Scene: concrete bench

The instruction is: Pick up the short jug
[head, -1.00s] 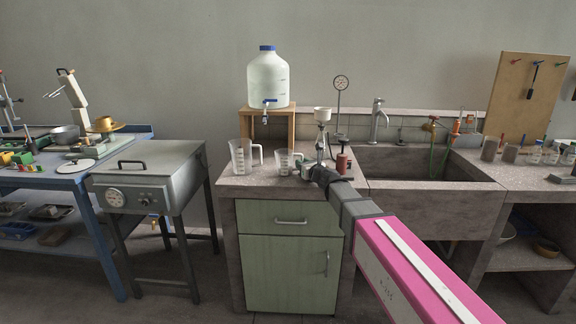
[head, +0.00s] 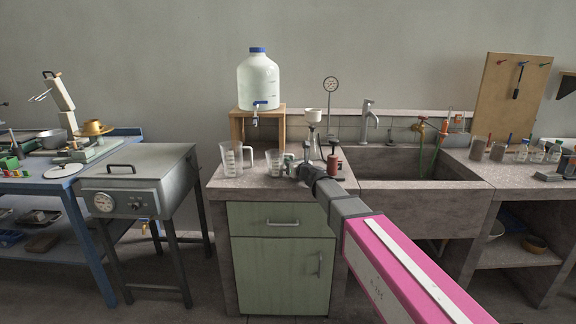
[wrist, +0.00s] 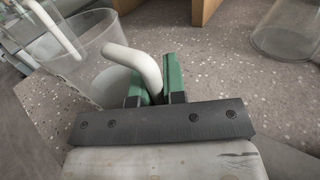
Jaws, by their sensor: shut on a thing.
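The short jug (head: 273,163) is clear with a white handle and stands on the concrete counter, right of a taller clear jug (head: 230,160). My gripper (head: 293,166) is at its right side, at handle height. In the wrist view, the green-padded fingers (wrist: 155,82) are shut on the white handle (wrist: 140,60) of the short jug (wrist: 72,68). Its open rim faces up, and its lower part is partly hidden by my gripper. I cannot see a clear gap between the jug and the counter.
A wooden stand (head: 238,126) with a large water bottle (head: 258,82) is behind the jugs. A funnel over a flask (head: 312,140) and a red-brown object (head: 334,162) stand close to the right of my gripper. The sink (head: 410,165) is further right.

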